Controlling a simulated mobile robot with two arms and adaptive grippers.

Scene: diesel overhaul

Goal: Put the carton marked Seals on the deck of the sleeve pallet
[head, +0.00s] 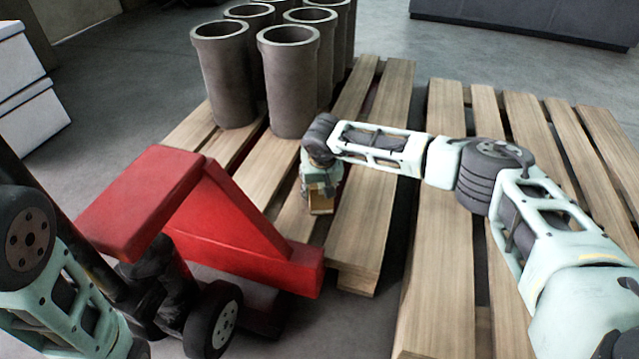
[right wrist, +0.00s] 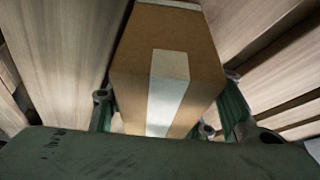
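The carton (right wrist: 170,60) is a brown cardboard box with a white strip of tape down it, filling the middle of the right wrist view. A small part of the carton (head: 320,204) shows below my right gripper (head: 318,180) in the head view. The fingers press close on both sides of it, and they look shut on it. I cannot read any marking. It is over the slats of the sleeve pallet (head: 372,215), in front of the grey sleeves (head: 289,85); whether it touches the deck is hidden. My left gripper is out of view.
Several sleeves stand at the back of the sleeve pallet. A second, empty wooden pallet (head: 440,270) lies to the right under my right arm. White boxes (head: 30,100) stand at the far left.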

